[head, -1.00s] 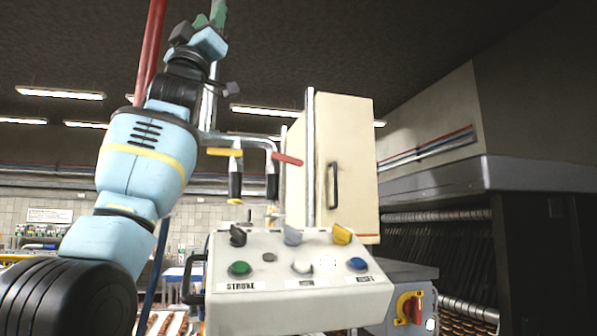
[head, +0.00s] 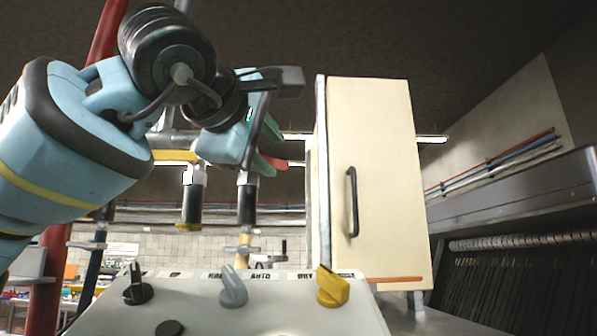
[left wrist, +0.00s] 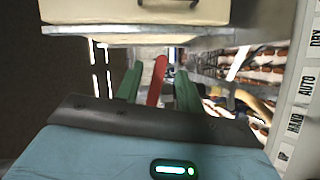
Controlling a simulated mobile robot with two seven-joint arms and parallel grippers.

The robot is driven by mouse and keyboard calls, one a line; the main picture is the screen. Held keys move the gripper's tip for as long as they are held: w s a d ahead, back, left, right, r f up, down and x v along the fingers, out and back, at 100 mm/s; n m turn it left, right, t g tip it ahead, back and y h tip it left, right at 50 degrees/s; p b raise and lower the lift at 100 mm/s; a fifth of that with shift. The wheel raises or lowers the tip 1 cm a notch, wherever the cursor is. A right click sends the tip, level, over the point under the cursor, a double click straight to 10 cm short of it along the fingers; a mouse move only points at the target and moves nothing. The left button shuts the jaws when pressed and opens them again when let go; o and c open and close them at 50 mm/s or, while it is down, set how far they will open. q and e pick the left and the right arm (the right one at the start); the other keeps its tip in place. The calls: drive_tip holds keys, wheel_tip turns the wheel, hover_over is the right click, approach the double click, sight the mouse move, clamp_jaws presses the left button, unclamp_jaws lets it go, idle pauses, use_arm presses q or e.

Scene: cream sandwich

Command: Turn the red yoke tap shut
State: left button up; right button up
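The red yoke tap handle (head: 295,163) sticks out at the top of a dark-sleeved pipe, left of the cream cabinet. It is partly hidden by my left gripper (head: 272,148) in the head view. In the left wrist view the red handle (left wrist: 156,82) stands between the two green fingers of my left gripper (left wrist: 158,72). The fingers are apart, with a gap on each side of the handle. My right gripper is in neither view.
A yellow tap handle (head: 174,156) sits on the pipe to the left. Below is a control box (head: 200,312) with black, grey and yellow knobs. The cream cabinet (head: 378,180) stands close on the right of the tap. A red pipe (head: 104,32) rises at left.

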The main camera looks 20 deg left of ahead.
sight(274, 163)
use_arm(q)
drive_tip(key=shift+a+y, duration=0.3)
drive_tip(key=shift+a, duration=0.1)
drive_tip(key=shift+s+a, duration=0.1)
drive_tip(key=shift+s, duration=0.25)
drive_tip(key=shift+w+a+f, duration=0.1)
drive_tip(key=shift+w+f, duration=0.05)
drive_tip(key=shift+w, duration=1.15)
drive_tip(key=shift+w+a+f, duration=0.1)
drive_tip(key=shift+w, duration=1.2)
drive_tip(key=shift+w+a+f, duration=0.1)
drive_tip(key=shift+w+f, duration=0.05)
drive_tip(key=shift+w, duration=1.15)
drive_tip(key=shift+c, duration=0.2)
clamp_jaws()
